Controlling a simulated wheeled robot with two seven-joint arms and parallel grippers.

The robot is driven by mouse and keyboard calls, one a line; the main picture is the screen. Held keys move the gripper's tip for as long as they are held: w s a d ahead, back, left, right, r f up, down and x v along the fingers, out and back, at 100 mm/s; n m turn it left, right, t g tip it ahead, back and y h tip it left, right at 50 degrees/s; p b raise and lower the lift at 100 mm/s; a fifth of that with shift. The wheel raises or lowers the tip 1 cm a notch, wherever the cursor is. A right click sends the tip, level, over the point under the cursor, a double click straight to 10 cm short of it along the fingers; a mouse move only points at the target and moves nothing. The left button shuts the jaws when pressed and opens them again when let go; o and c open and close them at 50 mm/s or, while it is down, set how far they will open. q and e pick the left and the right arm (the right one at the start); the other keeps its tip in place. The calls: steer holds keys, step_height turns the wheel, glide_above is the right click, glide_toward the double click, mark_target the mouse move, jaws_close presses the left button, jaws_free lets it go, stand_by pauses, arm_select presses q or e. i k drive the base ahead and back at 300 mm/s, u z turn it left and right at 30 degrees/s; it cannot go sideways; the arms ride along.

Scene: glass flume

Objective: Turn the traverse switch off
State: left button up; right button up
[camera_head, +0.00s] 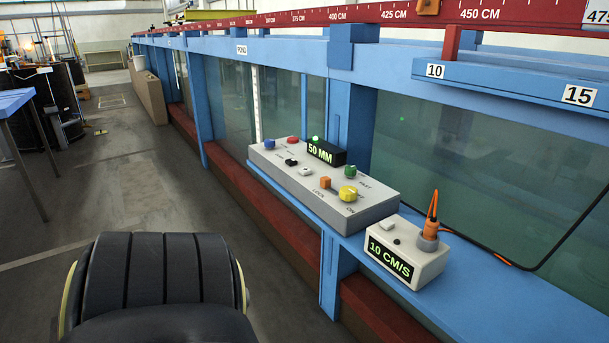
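A grey control box (325,208) sits on the blue ledge along the glass flume. On its top are a blue knob (269,144), a red knob (293,140), a black switch (291,162), a white switch (306,171), an orange switch (325,183), a green knob (350,171) and a yellow knob (348,193). Lettering near the yellow knob seems to read ON, and near the orange switch LOCK. No legible label names the traverse switch. A display (321,151) at the box's back reads 50 MM, with a green light above it. Neither gripper is in view.
A smaller box (405,250) reading 10 CM/S stands to the right, with an orange plug and a black cable. Blue posts and glass rise behind. A red scale rail (400,15) runs along the top.

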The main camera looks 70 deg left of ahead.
mark_target(348, 193)
steer(key=u, duration=2.1)
